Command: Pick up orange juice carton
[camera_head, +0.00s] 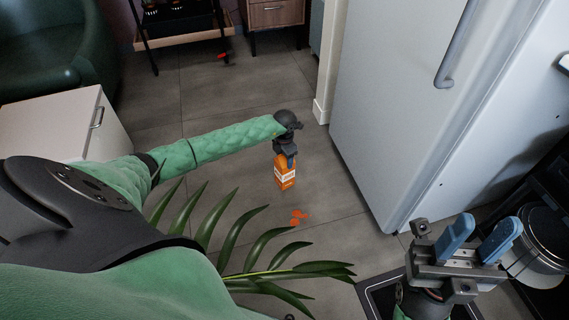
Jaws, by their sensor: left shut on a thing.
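The orange juice carton (285,180) is a small orange box with a white label, seen in the middle of the head view over the grey tiled floor. My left gripper (286,160) is shut on the top of the carton, at the end of my outstretched green arm. Whether the carton touches the floor cannot be told. My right gripper (470,240) is at the lower right with its two blue fingers apart and nothing between them.
A white fridge (400,110) stands at the right. Green plant leaves (235,235) spread below my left arm. Orange bits (299,216) lie on the floor below the carton. A white cabinet (75,120) and a green armchair (45,50) are at the left. A pot (540,262) is at the lower right.

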